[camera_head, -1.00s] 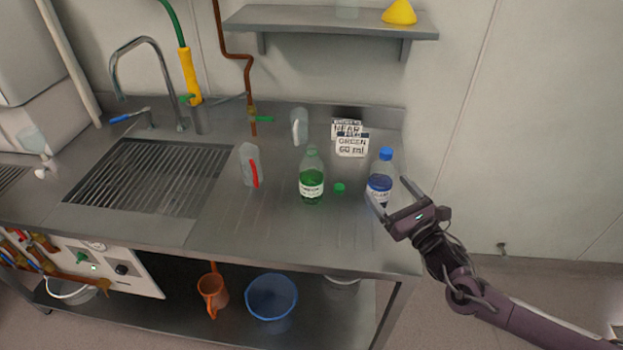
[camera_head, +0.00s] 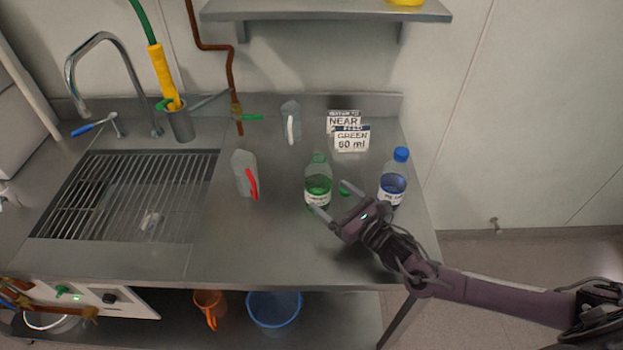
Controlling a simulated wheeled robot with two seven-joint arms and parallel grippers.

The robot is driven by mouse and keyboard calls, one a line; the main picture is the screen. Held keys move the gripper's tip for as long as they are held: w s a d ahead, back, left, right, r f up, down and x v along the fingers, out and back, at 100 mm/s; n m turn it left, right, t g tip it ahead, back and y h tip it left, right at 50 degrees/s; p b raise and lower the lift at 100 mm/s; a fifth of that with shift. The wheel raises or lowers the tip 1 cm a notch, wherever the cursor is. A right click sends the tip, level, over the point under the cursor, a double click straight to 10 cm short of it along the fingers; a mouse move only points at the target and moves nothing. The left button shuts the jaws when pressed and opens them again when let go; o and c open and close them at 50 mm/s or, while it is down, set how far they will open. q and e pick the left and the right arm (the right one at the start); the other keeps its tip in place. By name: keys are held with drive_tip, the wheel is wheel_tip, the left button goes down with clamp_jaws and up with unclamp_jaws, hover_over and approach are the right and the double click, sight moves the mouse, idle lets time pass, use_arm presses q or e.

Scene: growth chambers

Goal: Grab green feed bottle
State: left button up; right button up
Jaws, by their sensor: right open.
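The green feed bottle (camera_head: 318,182) stands upright on the steel counter, clear plastic with green liquid and a white label. My right gripper (camera_head: 331,200) is open, with its fingers pointing toward the bottle from the right and front. One fingertip overlaps the bottle's lower part in the picture; I cannot tell whether it touches. A small green cap (camera_head: 345,188) lies on the counter just right of the bottle, close to the other finger. My left gripper is not in view.
A blue-capped bottle (camera_head: 393,180) stands right of the gripper, close behind my right arm. A jug with a red handle (camera_head: 245,175) is left, a white-handled one (camera_head: 291,122) farther back. The front counter is clear.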

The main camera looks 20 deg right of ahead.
sight(327, 192)
drive_tip(key=shift+w+a+r+p, duration=0.25)
drive_tip(key=shift+w+a+p, duration=0.2)
drive_tip(key=shift+w, duration=0.2)
drive_tip(key=shift+w+a+r+p, duration=0.2)
drive_tip(key=shift+w+a+p, duration=0.1)
drive_tip(key=shift+w+p, duration=0.25)
drive_tip(key=x, duration=0.2)
drive_tip(key=shift+w+f, duration=0.25)
drive_tip(key=shift+f, duration=0.05)
drive_tip(key=shift+w+a+f, duration=0.1)
drive_tip(key=shift+w+a, duration=0.1)
drive_tip(key=c, duration=1.1)
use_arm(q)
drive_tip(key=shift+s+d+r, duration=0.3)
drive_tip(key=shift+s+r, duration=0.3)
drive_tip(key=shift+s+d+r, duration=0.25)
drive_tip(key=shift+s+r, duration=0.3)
use_arm(e)
drive_tip(key=shift+d, duration=0.1)
drive_tip(key=shift+c, duration=0.7)
drive_tip(key=shift+r, duration=0.25)
